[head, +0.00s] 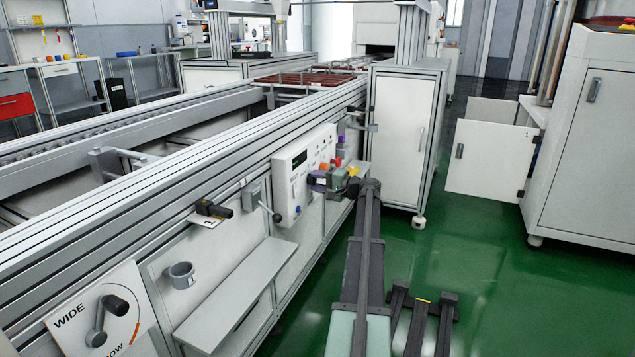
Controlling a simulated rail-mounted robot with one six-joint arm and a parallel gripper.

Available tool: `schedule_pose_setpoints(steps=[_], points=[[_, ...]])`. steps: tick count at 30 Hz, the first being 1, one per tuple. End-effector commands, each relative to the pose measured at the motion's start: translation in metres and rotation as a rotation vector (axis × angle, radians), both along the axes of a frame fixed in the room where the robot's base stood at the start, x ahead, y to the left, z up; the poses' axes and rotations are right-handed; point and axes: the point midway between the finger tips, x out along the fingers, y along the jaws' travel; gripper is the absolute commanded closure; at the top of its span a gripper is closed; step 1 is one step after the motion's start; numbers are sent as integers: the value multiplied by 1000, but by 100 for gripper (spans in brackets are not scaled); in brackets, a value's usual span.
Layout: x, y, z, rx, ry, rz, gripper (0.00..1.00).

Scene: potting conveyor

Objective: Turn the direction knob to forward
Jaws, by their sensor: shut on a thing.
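The white control box (291,168) is mounted on the side of the conveyor frame, near the middle of the head view. It has a dark display and small markings too small to read. My gripper (323,181) is at the right part of its front face, shut on what appears to be the direction knob. The gripper and its coloured parts cover the knob, so its pointer and setting cannot be read.
A crank plate marked WIDE (108,315) is at lower left. A black-handled lever (210,208), a grey cup (181,275) and a grey shelf (225,300) are along the conveyor side. A white cabinet (400,140) stands beyond my gripper.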

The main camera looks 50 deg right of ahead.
Motion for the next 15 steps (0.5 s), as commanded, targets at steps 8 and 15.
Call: schedule_pose_setpoints(steps=[8, 15], points=[[0, 0, 0, 154, 36, 0, 84], [0, 0, 0, 212, 50, 0, 84]])
